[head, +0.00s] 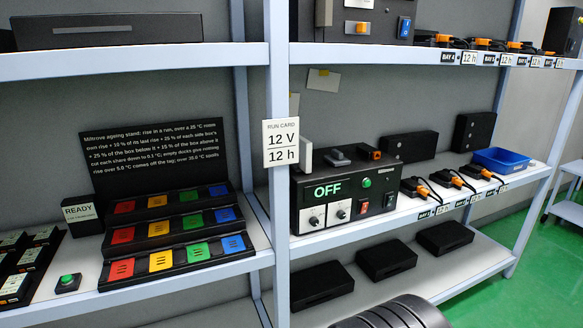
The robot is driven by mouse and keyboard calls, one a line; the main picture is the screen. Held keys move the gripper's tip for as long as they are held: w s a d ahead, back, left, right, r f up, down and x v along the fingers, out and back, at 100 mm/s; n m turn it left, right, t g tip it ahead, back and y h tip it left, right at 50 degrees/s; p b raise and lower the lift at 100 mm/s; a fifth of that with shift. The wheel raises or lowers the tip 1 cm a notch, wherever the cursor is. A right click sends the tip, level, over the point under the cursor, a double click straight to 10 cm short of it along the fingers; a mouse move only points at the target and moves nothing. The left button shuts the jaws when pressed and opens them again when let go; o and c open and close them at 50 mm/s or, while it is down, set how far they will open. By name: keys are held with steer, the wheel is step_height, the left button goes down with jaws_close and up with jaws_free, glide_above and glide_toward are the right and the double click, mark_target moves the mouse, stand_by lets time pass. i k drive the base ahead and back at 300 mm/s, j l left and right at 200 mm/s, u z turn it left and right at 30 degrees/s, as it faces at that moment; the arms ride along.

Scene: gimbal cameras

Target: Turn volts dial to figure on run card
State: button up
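The run card (281,143) hangs on the shelf upright and reads 12 V over 12 h. A black power unit (345,187) stands on the middle shelf to its right, and its green display (327,190) reads OFF. Its front has a left dial (317,218) and a right dial (340,211) on white plates. Their labels and pointer settings are too small to read, so I cannot tell which is the volts dial. My gripper is not in view; only a dark rounded part, probably of my arm, shows at the bottom edge.
The shelf upright (280,225) stands just left. Green floor (485,290) is open at right.

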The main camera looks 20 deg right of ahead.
mark_target(315, 221)
steer(key=i+j, duration=0.1)
steer(key=i, duration=0.45)
steer(key=i+j+z, duration=0.15)
steer(key=i, duration=0.4)
steer(key=l, duration=0.05)
